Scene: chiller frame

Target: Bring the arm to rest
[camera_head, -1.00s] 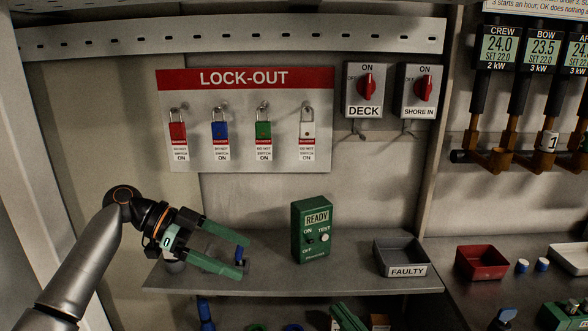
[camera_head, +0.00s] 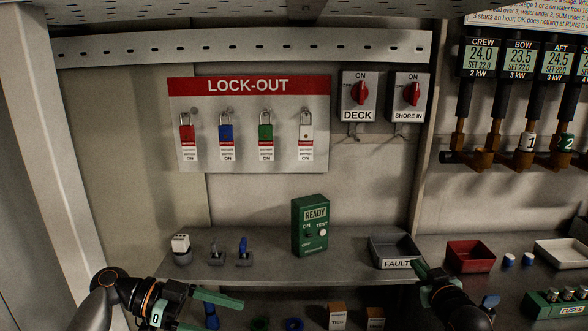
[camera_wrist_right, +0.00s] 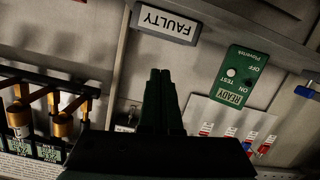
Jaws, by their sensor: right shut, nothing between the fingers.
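My right gripper (camera_head: 423,270) comes in at the lower right of the head view, just in front of the FAULTY tray (camera_head: 398,264). In the right wrist view its two dark green fingers (camera_wrist_right: 160,73) are together with nothing between them. The tray shows upside down just beyond the fingertips there; I cannot tell the exact gap. My left gripper (camera_head: 222,312) is at the lower left edge of the head view, below the shelf front, its green fingers spread and empty. Its lower finger is partly cut off by the frame.
A red tray (camera_head: 470,257) stands right. Boxes and rings lie below.

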